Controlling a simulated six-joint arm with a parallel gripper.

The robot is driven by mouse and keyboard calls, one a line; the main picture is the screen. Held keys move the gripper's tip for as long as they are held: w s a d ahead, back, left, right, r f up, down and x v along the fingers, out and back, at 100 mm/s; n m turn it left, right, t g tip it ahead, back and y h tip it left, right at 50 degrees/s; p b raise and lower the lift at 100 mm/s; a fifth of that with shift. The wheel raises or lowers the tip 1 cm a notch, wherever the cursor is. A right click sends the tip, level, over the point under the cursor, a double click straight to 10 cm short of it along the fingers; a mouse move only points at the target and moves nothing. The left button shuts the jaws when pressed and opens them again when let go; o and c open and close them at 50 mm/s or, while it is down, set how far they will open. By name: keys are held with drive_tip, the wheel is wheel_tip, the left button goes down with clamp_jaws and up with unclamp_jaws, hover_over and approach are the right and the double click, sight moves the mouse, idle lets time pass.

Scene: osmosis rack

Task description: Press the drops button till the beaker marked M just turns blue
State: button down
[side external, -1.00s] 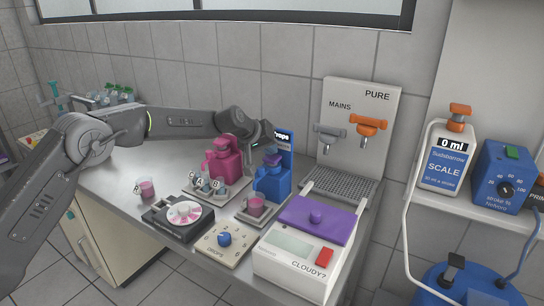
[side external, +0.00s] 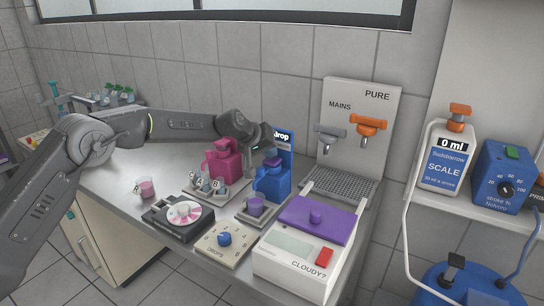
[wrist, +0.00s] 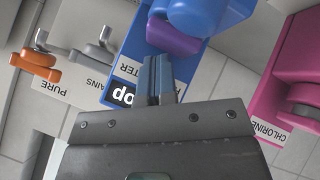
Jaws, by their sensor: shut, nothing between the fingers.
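My gripper (wrist: 157,62) is shut and empty. In the wrist view its fingertips are close to the purple top (wrist: 172,36) of the blue dispenser (wrist: 212,14); I cannot tell whether they touch. In the side view the blue dispenser (side external: 271,183) stands near the wall with its purple top (side external: 273,161). A beaker with purple liquid (side external: 255,205) stands on a small tray in front of it; I cannot read a mark on it. A cream box labelled DROPS (side external: 238,253) with a blue knob (side external: 224,239) sits in front. A pink-filled beaker (side external: 147,188) stands at left.
A magenta dispenser (side external: 222,160) and several small bottles stand left of the blue one. A black device with a pink-and-white disc (side external: 184,214), a white CLOUDY? box (side external: 290,270) with purple lid, and the MAINS and PURE taps (side external: 367,127) are close by.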

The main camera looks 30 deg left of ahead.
sight(280, 134)
drive_tip(key=shift+r, duration=1.15)
drive_tip(key=shift+r, duration=0.1)
drive_tip(key=shift+r, duration=2.45)
drive_tip(key=shift+s+r, duration=0.1)
drive_tip(key=s+a+r+m+g, duration=0.1)
drive_tip(key=s+r, duration=0.3)
drive_tip(key=s, duration=0.4)
drive_tip(key=s+r+m+y, duration=0.1)
drive_tip(key=s+r, duration=0.2)
drive_tip(key=s, duration=0.5)
drive_tip(key=s+a+r+m+g, duration=0.1)
drive_tip(key=s+r, duration=0.3)
drive_tip(key=s, duration=0.5)
drive_tip(key=s+a+f+m+y, duration=0.1)
drive_tip(key=s+f, duration=0.3)
drive_tip(key=s, duration=0.8)
drive_tip(key=s+a+f+m+g, duration=0.1)
drive_tip(key=s+f, duration=0.4)
drive_tip(key=s, duration=0.7)
drive_tip(key=shift+s+a+f+y, duration=0.15)
drive_tip(key=shift+s+a+y, duration=0.15)
drive_tip(key=shift+y, duration=0.1)
